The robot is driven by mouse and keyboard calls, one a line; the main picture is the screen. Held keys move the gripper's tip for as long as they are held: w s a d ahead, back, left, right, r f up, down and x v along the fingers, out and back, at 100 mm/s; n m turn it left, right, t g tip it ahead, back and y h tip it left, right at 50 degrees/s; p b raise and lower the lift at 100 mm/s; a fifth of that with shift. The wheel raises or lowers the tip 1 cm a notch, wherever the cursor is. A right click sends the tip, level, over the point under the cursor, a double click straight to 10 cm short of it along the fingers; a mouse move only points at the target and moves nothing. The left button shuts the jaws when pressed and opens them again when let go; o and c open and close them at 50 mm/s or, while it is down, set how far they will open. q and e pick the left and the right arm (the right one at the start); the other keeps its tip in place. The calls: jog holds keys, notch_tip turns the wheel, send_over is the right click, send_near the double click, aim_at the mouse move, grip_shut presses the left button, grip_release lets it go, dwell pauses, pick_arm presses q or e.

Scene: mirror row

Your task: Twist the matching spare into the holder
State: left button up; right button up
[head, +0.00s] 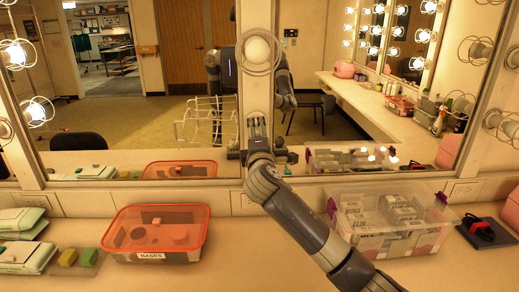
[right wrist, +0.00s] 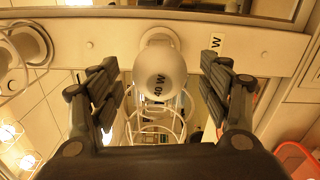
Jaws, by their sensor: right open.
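A frosted white round bulb (right wrist: 158,75) marked "40 W" sits in a holder (right wrist: 157,36) on the pale mirror post. It also shows high on the middle post in the head view (head: 258,50). My right gripper (right wrist: 160,88) is open, with one finger on each side of the bulb and a visible gap to both. In the head view my right gripper (head: 259,122) reaches up the post below the bulb. A label (right wrist: 216,43) beside the holder shows a "W"; the rest is hidden or unclear. My left gripper is not in view.
A clear bin (head: 395,243) of boxes stands on the counter at right, with a dark pad (head: 489,233) beside it. A red-rimmed bin marked "BASES" (head: 155,236) stands at left. Wire cages (right wrist: 155,115) and mirrors are close to the gripper.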

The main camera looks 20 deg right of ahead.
jog(key=v, duration=1)
